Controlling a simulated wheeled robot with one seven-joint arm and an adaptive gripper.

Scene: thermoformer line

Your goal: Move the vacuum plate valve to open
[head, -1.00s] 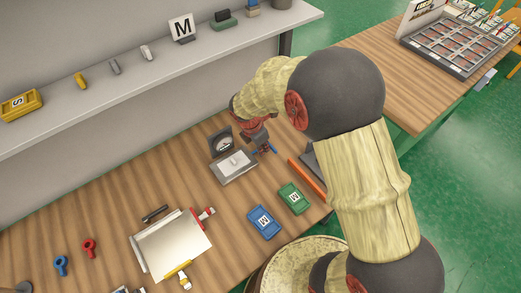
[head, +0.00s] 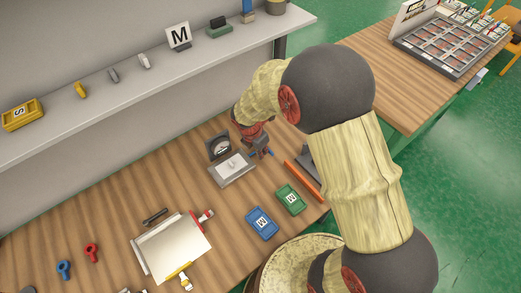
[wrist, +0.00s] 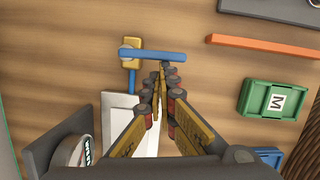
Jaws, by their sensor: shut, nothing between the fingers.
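The vacuum plate valve has a brass-yellow body (wrist: 130,60) and a long blue lever (wrist: 145,54). In the wrist view the lever lies across the line of the short blue pipe (wrist: 132,80) that runs to the pale vacuum plate (wrist: 117,108). My gripper (wrist: 163,71) is shut and empty, with its fingertips just beside the lever's right half. I cannot tell whether they touch it. In the head view my gripper (head: 261,148) is over the plate's right end, and it partly hides the valve. The plate (head: 232,178) lies flat on the bench.
A dial gauge (head: 219,147) stands behind the plate. An orange bar (head: 304,181), a green box (head: 290,199) and a blue box (head: 262,223) lie to the right and front. A shelf (head: 120,91) runs behind. Bare bench (head: 120,205) lies to the left.

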